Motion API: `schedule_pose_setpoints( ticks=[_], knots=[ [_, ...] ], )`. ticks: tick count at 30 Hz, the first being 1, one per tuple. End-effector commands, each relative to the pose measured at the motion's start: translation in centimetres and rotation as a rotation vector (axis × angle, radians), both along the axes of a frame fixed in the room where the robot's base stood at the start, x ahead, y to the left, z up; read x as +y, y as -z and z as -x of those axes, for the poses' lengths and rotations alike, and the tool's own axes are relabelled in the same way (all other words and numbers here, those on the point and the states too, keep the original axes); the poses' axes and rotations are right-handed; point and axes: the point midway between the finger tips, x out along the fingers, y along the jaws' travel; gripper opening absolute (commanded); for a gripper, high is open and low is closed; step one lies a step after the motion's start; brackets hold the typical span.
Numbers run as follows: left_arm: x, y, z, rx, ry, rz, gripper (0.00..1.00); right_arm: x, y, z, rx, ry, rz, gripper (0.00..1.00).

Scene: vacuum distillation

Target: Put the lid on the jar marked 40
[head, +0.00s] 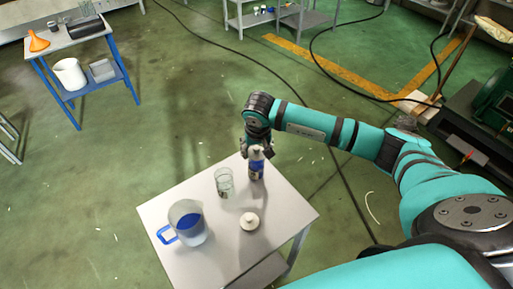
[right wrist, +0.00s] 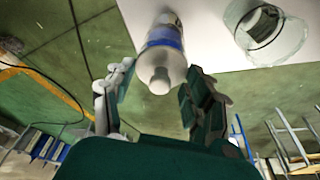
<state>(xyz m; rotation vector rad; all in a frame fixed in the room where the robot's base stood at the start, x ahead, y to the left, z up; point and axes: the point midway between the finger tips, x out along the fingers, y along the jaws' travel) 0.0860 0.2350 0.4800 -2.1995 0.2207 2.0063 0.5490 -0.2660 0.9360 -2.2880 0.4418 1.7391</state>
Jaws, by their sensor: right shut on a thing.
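A clear glass jar (head: 224,183) stands upright and uncovered on the small grey table; no number on it is legible. It also shows in the right wrist view (right wrist: 268,32). A white round lid with a knob (head: 249,221) lies on the table in front of the jar. My right gripper (head: 256,150) is at the table's back edge, shut on a bottle with a blue label (head: 256,166). In the right wrist view its fingers lie on both sides of the bottle (right wrist: 163,45). My left gripper is out of view.
A jug with blue liquid (head: 189,224) stands at the left of the grey table (head: 285,212). The table's right front part is bare. A blue-framed cart (head: 80,80) with an orange funnel (head: 38,42) and a white pitcher (head: 70,74) stands at the back left.

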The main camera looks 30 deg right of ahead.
Motion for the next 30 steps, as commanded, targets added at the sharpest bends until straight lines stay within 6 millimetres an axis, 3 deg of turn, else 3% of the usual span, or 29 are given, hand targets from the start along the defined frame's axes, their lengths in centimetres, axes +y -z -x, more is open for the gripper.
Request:
schedule_pose_setpoints(
  ticks=[30],
  knots=[
    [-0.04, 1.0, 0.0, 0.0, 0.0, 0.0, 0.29, 0.03, 0.59, -0.01, 0.0, 0.0, 0.0, 0.31]
  ],
)
